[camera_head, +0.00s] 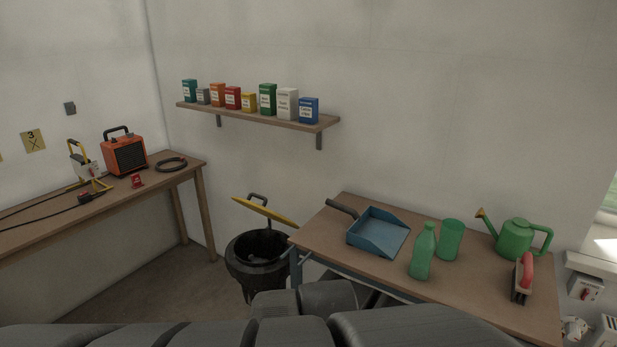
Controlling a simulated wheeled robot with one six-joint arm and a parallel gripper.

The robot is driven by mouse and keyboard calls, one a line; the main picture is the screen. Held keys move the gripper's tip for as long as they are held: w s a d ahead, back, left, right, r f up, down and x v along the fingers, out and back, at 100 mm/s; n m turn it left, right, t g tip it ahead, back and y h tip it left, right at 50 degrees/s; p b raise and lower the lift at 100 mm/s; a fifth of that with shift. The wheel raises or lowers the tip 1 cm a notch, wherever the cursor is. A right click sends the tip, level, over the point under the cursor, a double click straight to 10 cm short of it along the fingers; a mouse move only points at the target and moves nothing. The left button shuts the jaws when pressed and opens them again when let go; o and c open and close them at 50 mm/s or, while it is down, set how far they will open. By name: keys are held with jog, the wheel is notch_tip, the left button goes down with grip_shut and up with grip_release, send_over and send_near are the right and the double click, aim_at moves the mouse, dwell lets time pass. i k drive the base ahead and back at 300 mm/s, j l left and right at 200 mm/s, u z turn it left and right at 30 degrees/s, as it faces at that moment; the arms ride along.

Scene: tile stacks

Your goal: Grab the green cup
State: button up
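The green cup (450,240) stands upright on the right-hand table (465,289). A green bottle (422,252) stands just in front of it and to its left, and seems to overlap the cup's lower left edge in this view. A green watering can (515,238) with a brown-yellow spout end stands to the right of the cup, apart from it. My gripper is not in view. Dark ribbed parts along the bottom edge look like my own body.
A blue dustpan (376,234) lies left of the bottle. A red-handled brush (522,277) stands at the table's right. A black bin (258,263) with a yellow lid is left of the table. A shelf (262,116) of boxes hangs above. A heater (125,153) sits on another table.

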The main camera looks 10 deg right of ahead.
aim_at(452, 231)
jog(key=z, duration=1.35)
jog(key=i+l+u, duration=0.1)
jog(key=i+u, duration=0.2)
jog(key=i+l+u, duration=0.15)
jog(key=i+u, duration=0.15)
jog(key=i, duration=0.15)
jog(key=i+l+u, duration=0.3)
jog(key=i+j, duration=0.05)
